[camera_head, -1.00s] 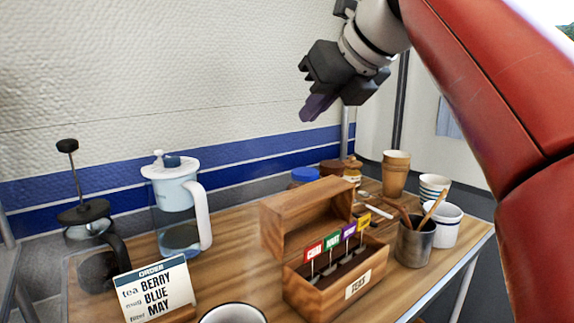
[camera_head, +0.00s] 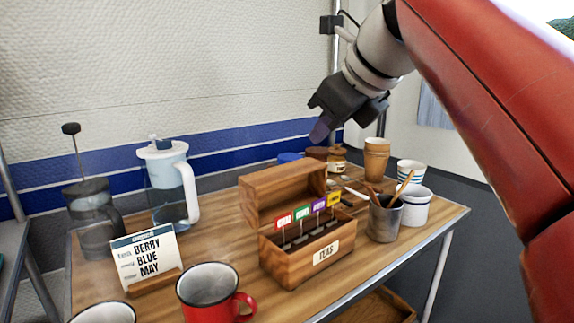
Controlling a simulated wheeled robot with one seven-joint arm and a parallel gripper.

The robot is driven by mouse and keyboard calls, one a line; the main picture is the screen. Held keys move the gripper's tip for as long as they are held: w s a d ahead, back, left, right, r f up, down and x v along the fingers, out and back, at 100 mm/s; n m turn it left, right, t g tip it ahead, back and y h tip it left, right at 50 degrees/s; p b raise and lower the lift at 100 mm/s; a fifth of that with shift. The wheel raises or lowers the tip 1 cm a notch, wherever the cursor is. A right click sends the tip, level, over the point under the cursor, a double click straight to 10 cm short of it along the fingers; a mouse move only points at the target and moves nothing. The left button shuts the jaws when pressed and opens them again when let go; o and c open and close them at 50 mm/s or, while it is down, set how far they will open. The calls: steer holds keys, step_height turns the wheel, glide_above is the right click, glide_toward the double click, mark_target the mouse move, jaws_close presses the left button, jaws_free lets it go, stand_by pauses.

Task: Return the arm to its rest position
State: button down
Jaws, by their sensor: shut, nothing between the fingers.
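My gripper (camera_head: 320,131) hangs in the air at the upper middle of the head view, at the end of my red and white arm. Its fingers are together and hold nothing. It points down and to the left, above the back of the wooden table (camera_head: 395,262), and touches nothing that I can see. Below it stands the open wooden tea box (camera_head: 285,264) with several coloured tags.
On the table stand a white-lidded pitcher (camera_head: 170,190), a French press (camera_head: 92,217), an order card (camera_head: 146,258), a red mug (camera_head: 207,294), a metal utensil cup (camera_head: 384,220), a white mug (camera_head: 415,207) and stacked brown cups (camera_head: 376,158). The air around my gripper is clear.

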steer(key=s+d+f+n+h, duration=0.1)
steer(key=s+d+f+n, duration=0.2)
steer(key=s+f+n, duration=0.2)
steer(key=s+d+f+n+g+h, duration=0.1)
steer(key=s+f+n, duration=0.5)
steer(key=f+n, duration=0.6)
steer(key=s+d+f+n+h, duration=0.2)
steer(key=s+d+f+n, duration=0.3)
steer(key=f, duration=1)
steer(key=d+n, duration=0.1)
steer(key=n, duration=0.2)
steer(key=shift+s+f+n+g+h, duration=0.25)
steer(key=shift+s+n+g+h, duration=0.05)
